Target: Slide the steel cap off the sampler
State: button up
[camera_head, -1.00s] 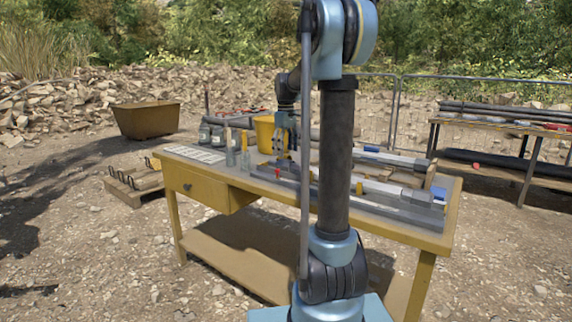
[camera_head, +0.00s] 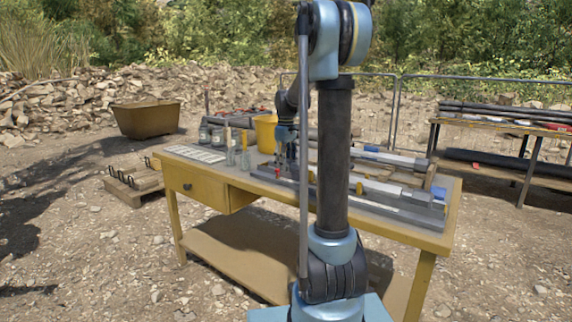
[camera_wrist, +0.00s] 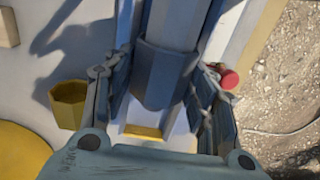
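In the wrist view a blue-grey steel cap (camera_wrist: 166,76) sits on the end of the sampler's tube (camera_wrist: 178,22), which runs up out of the picture. My gripper (camera_wrist: 157,82) has one finger on each side of the cap. The fingers stand apart, with a narrow gap on the left; I cannot tell if the right finger touches. In the head view my gripper (camera_head: 287,152) is low over the back left part of the bench, beside the long tubes. The cap is too small to make out there.
The yellow bench (camera_head: 245,258) carries small jars (camera_head: 207,133), a yellow bucket (camera_head: 265,134) and long tubes. In the wrist view a red knob (camera_wrist: 228,78) lies close by the right finger, and a yellow cup (camera_wrist: 68,103) stands left of the gripper.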

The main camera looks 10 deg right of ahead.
jog(key=c, duration=0.6)
jog(key=shift+a, duration=0.15)
jog(key=shift+w+a, duration=1.65)
jog(key=shift+w, duration=0.05)
jog(key=shift+w+a, duration=0.15)
jog(key=shift+a, duration=0.15)
jog(key=shift+a, duration=0.1)
jog(key=o, duration=1.5)
